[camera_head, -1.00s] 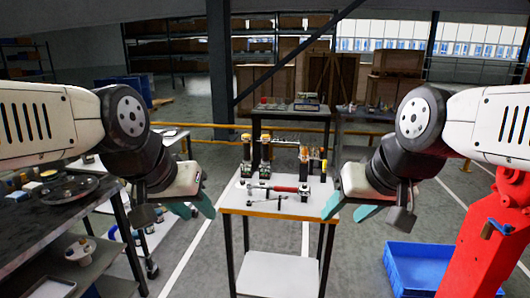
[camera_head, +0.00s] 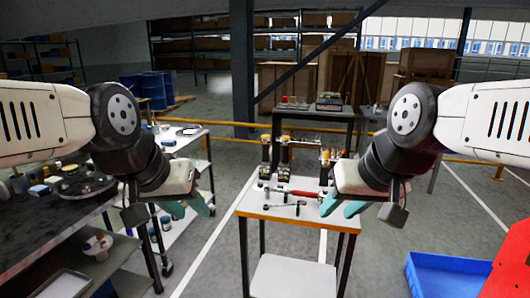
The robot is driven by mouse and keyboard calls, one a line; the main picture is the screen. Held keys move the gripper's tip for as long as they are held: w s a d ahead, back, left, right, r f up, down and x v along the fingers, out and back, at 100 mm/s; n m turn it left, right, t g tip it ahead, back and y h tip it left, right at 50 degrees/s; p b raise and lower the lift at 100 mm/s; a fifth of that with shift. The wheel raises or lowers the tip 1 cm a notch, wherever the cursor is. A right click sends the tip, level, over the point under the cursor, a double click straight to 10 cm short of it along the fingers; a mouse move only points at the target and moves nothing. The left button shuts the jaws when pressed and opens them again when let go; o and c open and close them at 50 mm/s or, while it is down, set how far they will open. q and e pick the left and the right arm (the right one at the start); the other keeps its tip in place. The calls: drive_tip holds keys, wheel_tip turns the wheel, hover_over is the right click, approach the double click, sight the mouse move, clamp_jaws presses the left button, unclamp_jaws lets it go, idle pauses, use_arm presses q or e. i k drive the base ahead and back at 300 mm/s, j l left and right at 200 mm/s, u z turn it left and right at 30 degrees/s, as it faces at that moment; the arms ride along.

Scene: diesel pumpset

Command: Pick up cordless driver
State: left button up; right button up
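Upright yellow-and-black tools stand at the back of the small white-topped table (camera_head: 262,207) in the head view. One is at the left (camera_head: 266,155), one beside it (camera_head: 285,157), and one at the right (camera_head: 325,167). They look like cordless drivers but are too small to tell surely. My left gripper (camera_head: 187,206) hangs left of this table, its teal fingers apart and empty. My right gripper (camera_head: 342,204) is in front of the table's right part, fingers apart and empty, and its arm hides part of the right end. Neither gripper touches a tool.
A red-handled tool (camera_head: 302,194) and a wrench-like tool (camera_head: 284,206) lie on the table. A dark bench (camera_head: 40,235) with parts is at left. A blue bin (camera_head: 440,276) and red object (camera_head: 512,270) are at right. A yellow rail (camera_head: 226,138) runs behind. Open floor lies left of the table.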

sight(266, 138)
drive_tip(key=i+u, duration=0.3)
drive_tip(key=i, duration=0.15)
drive_tip(key=i+l+u, duration=0.3)
drive_tip(key=i, duration=0.15)
drive_tip(key=i+l+u, duration=0.1)
drive_tip(key=u, duration=0.2)
drive_tip(key=i+l+u, duration=0.1)
drive_tip(key=u, duration=0.15)
drive_tip(key=i+l, duration=0.1)
drive_tip(key=l, duration=0.2)
